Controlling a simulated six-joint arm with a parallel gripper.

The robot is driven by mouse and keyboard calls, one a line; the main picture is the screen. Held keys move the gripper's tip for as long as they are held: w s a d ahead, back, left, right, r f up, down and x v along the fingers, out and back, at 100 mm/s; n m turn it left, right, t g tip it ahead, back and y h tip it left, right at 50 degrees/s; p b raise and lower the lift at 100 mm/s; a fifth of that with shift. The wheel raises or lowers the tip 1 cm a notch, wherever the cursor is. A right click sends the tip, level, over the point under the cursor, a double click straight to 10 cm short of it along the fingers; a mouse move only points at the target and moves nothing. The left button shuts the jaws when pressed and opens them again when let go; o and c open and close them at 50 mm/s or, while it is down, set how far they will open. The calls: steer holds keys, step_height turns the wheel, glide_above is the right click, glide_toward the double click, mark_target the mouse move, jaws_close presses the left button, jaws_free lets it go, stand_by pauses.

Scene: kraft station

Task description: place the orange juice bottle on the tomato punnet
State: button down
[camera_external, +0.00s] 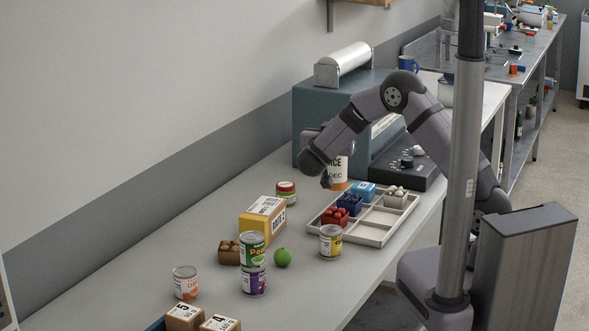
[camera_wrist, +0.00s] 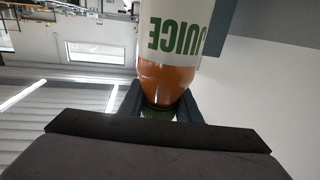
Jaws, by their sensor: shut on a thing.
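The orange juice bottle (camera_external: 339,183) has a white label with green lettering and orange juice below it. My gripper (camera_external: 327,177) is shut on it and holds it roughly upright, near the tray's far left part. The bottle (camera_wrist: 170,45) also fills the upper middle of the wrist view, between my two fingers (camera_wrist: 162,100). The tomato punnet (camera_external: 335,217), with red tomatoes, sits in the near left part of the grey divided tray (camera_external: 376,221). The bottle appears apart from the punnet. My wrist hides the bottle's upper part in the external view.
A blue-dark punnet (camera_external: 350,203), a light blue box (camera_external: 364,190) and a pale-filled punnet (camera_external: 396,195) are in the tray. A yellow-labelled can (camera_external: 331,241) stands by its near edge. A yellow box (camera_external: 263,219), stacked cans (camera_external: 252,263) and a green fruit (camera_external: 283,257) stand left.

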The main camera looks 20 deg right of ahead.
step_height(320, 180, down, 7)
steer(key=p, duration=0.1)
steer(key=shift+r+p, duration=0.2)
steer(key=shift+p, duration=0.15)
stand_by(0.4)
steer(key=shift+f, duration=0.2)
steer(key=c, duration=1.3)
jaws_free()
steer(key=b+v, duration=0.5)
steer(key=v, duration=0.7)
steer(key=shift+r, duration=0.15)
